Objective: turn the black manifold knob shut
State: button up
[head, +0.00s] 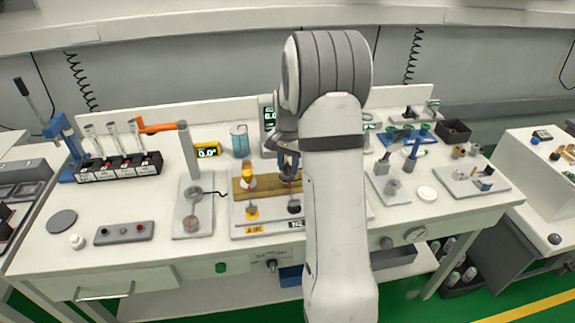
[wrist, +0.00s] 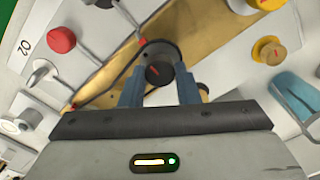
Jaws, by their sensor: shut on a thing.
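The black manifold knob (wrist: 158,73) sits on the brass-coloured manifold (wrist: 205,35) in the wrist view, with a small red mark on its face. My gripper (wrist: 159,84) has its two blue fingers on either side of the knob and is shut on it. In the head view my gripper (head: 289,170) is at the right part of the manifold (head: 268,187), and my arm hides the manifold's right end. A yellow knob (head: 248,176) stands to the left on the same manifold; it also shows in the wrist view (wrist: 268,50).
A panel with a lever and orange handle (head: 186,150) stands left of the manifold. A blue-tinted beaker (head: 240,140) is behind it. A grey button box (head: 124,232) lies at front left. Small fixtures (head: 393,186) stand to the right of my arm.

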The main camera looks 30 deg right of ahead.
aim_at(288, 167)
jog(key=o, duration=1)
jog(key=shift+c, duration=0.2)
jog(key=shift+r, duration=0.1)
notch_tip(288, 167, up, 8)
jog(key=shift+a+f+b, duration=0.1)
jog(key=shift+f+b, duration=0.05)
jog(key=shift+b, duration=0.15)
